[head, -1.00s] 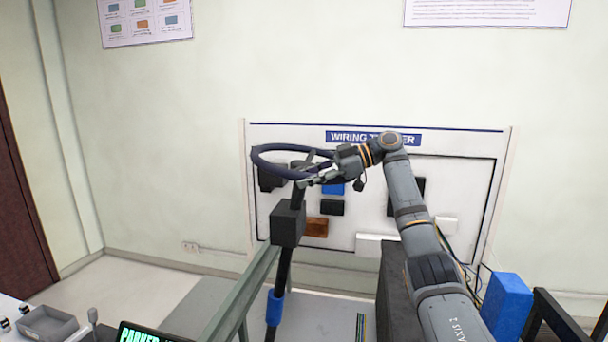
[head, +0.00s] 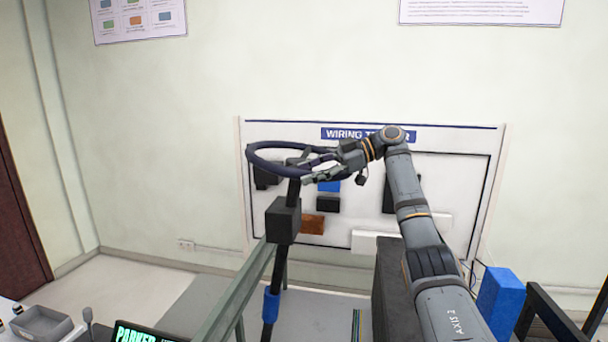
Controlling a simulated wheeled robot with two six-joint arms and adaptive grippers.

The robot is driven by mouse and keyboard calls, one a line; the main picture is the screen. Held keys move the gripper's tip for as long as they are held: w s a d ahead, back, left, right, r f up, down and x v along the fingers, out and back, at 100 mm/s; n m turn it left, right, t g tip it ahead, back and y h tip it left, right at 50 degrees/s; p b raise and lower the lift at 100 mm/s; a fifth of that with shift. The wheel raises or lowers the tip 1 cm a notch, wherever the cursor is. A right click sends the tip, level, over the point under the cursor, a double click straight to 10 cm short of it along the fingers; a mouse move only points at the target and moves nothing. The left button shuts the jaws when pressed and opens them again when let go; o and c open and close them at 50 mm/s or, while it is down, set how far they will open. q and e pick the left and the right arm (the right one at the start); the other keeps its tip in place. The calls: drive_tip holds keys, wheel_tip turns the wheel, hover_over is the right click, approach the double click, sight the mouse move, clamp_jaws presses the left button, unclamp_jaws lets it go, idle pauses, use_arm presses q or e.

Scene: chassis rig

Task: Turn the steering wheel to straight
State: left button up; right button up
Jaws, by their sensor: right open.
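The steering wheel (head: 262,167) is a dark ring on top of a black column (head: 284,220), in the middle of the head view. I see it from a shallow angle, and its turn angle is hard to read. My right gripper (head: 310,171) reaches in from the right at the wheel's right side, its fingers apart and pointing left over the ring. I cannot tell whether the fingers touch the rim. The gripper and wrist hide part of the wheel's right side. My left gripper is not in view.
A white wiring trainer board (head: 450,222) stands behind the wheel. A green-grey frame rail (head: 243,295) runs beside the column. A blue block (head: 500,296) and a dark box (head: 392,290) stand at the right.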

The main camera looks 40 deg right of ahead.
drive_tip(key=v, duration=0.6)
drive_tip(key=shift+w+a+f, duration=0.1)
idle(0.3)
